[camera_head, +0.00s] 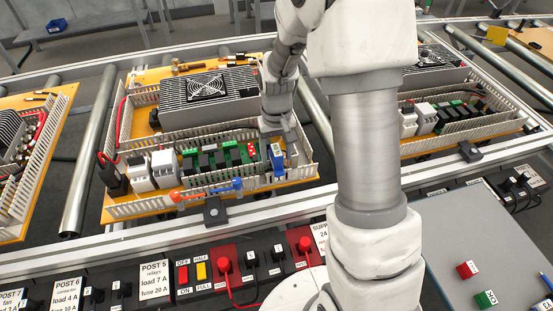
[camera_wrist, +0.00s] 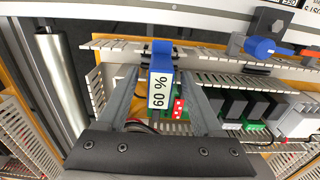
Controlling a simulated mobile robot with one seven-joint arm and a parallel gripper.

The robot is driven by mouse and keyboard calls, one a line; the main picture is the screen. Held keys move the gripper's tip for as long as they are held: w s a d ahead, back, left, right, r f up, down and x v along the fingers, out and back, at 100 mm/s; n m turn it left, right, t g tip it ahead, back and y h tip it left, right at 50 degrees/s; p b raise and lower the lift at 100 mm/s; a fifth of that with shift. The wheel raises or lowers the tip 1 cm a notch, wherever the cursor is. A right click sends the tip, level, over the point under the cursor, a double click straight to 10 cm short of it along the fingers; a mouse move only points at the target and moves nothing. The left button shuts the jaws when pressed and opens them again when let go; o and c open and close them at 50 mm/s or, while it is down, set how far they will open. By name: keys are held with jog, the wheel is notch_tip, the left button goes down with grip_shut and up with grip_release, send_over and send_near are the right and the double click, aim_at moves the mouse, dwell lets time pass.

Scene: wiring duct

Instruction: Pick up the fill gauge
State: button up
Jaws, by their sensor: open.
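The fill gauge appears to be the blue block with a white "60 %" label (camera_wrist: 160,88) in the middle of the wrist view. It stands at the right end of the duct on the middle panel, and a blue and white block (camera_head: 278,162) shows there in the head view. My gripper (camera_wrist: 160,76) is open, with one finger on each side of the blue block. I cannot tell whether either finger touches it. In the head view my gripper (camera_head: 281,150) is over that end of the panel, and my arm partly hides the area.
Slotted white duct walls (camera_head: 240,184) run along the panel close by. Green and black relays (camera_head: 228,154) and a red switch block (camera_wrist: 179,108) sit beside the gauge. A blue and orange lever (camera_head: 206,190) lies along the panel's front. A grey fan unit (camera_head: 208,92) stands behind.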

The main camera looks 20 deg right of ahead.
jog(key=shift+f, duration=1.35)
grip_shut()
jog(key=shift+w, duration=0.1)
jog(key=shift+r, duration=0.65)
notch_tip(320, 180, up, 3)
jog(key=shift+f+p, duration=0.1)
jog(key=shift+p, duration=0.2)
jog(key=s+d+r+p, duration=0.1)
jog(key=s+d+r, duration=0.5)
jog(key=d, duration=0.3)
jog(key=shift+s+d+r, duration=0.3)
jog(key=shift+d+r, duration=0.05)
jog(key=shift+r, duration=0.15)
jog(key=shift+r, duration=0.15)
jog(key=shift+r+p, duration=1.65)
jog(key=shift+r, duration=0.2)
